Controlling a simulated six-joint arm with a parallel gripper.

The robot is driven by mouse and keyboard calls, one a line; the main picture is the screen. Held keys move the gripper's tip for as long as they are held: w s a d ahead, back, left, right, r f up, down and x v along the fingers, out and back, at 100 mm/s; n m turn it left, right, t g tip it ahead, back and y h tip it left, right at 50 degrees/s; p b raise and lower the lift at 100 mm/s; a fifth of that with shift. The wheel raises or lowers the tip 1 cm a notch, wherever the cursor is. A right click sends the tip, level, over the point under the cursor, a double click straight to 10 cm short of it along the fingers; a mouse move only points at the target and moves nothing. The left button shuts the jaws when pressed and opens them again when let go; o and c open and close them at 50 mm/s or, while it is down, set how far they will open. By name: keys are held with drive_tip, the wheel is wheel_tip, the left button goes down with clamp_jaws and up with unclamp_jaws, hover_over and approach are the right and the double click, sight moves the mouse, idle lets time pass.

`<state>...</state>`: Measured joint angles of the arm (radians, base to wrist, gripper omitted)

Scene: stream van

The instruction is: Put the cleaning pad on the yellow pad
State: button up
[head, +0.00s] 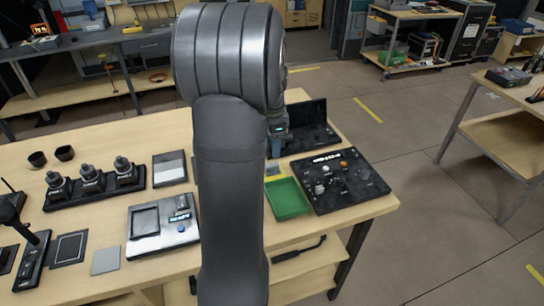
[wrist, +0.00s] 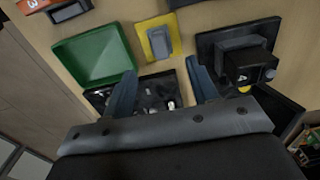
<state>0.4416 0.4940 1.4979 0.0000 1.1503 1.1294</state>
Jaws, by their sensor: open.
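The yellow pad (wrist: 147,44) lies on the table in the wrist view, beside the green tray. A grey block that looks like the cleaning pad (wrist: 160,42) rests on top of it, with yellow showing around its edges. My arm hides much of this area in the head view.
A green tray (head: 288,199) and a black board with small parts (head: 347,181) are close by. A dark case with a raised lid (head: 308,122) stands behind. A device with a screen (head: 162,222) and a flat grey square (head: 105,259) lie to the left.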

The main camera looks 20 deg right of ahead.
drive_tip(key=shift+r, duration=1.65)
wheel_tip(320, 180, down, 13)
drive_tip(key=shift+r, duration=2.4)
drive_tip(key=shift+f, duration=0.1)
